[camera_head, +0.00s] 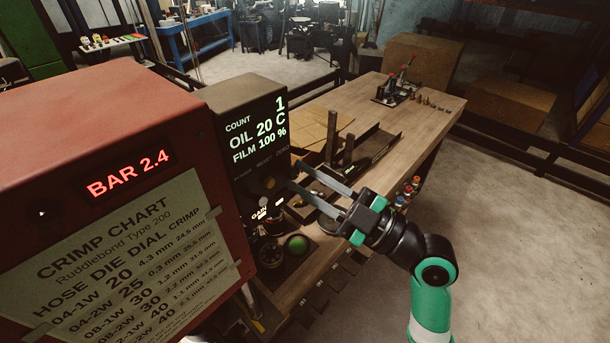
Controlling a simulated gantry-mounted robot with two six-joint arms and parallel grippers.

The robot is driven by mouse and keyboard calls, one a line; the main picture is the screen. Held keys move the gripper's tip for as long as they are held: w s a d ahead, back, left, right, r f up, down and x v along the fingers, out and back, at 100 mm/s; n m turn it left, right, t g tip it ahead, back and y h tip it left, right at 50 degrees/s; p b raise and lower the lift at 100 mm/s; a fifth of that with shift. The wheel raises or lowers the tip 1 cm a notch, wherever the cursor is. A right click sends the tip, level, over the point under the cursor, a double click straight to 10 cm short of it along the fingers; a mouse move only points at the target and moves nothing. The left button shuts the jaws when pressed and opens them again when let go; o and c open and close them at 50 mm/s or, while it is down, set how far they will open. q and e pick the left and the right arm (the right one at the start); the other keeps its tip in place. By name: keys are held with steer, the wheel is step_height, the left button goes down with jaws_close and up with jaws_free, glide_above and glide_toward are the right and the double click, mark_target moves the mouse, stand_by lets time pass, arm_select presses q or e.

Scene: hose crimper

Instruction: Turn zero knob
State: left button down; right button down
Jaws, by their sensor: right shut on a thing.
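The dark control box (243,100) has a lit display reading COUNT 1, OIL 20 C, FILM 100 %. Small labels, POWER, RESET and ZERO, run below the display. My right gripper (292,174) reaches in from the right, its two long fingers at the panel's right edge just below the ZERO label (282,150). It is shut on the zero knob, which is largely hidden between the fingertips. A round brownish knob (268,183) sits just left of the fingertips. My left gripper is not in view.
The red crimper housing (120,120) with its BAR 2.4 display and crimp chart fills the left. Below the fingers are a GAIN label (261,213), a dark dial (270,254) and a green button (297,244). A wooden bench (425,120) with trays and fittings stretches behind.

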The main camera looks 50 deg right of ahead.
steer(key=shift+r+n+g+y+p, duration=0.2)
steer(key=shift+n+g+y+p, duration=0.1)
steer(key=shift+n+p, duration=0.7)
steer(key=shift+d+f+n, duration=0.1)
steer(key=shift+n, duration=0.2)
steer(key=c, duration=1)
jaws_free()
steer(key=shift+f, duration=0.1)
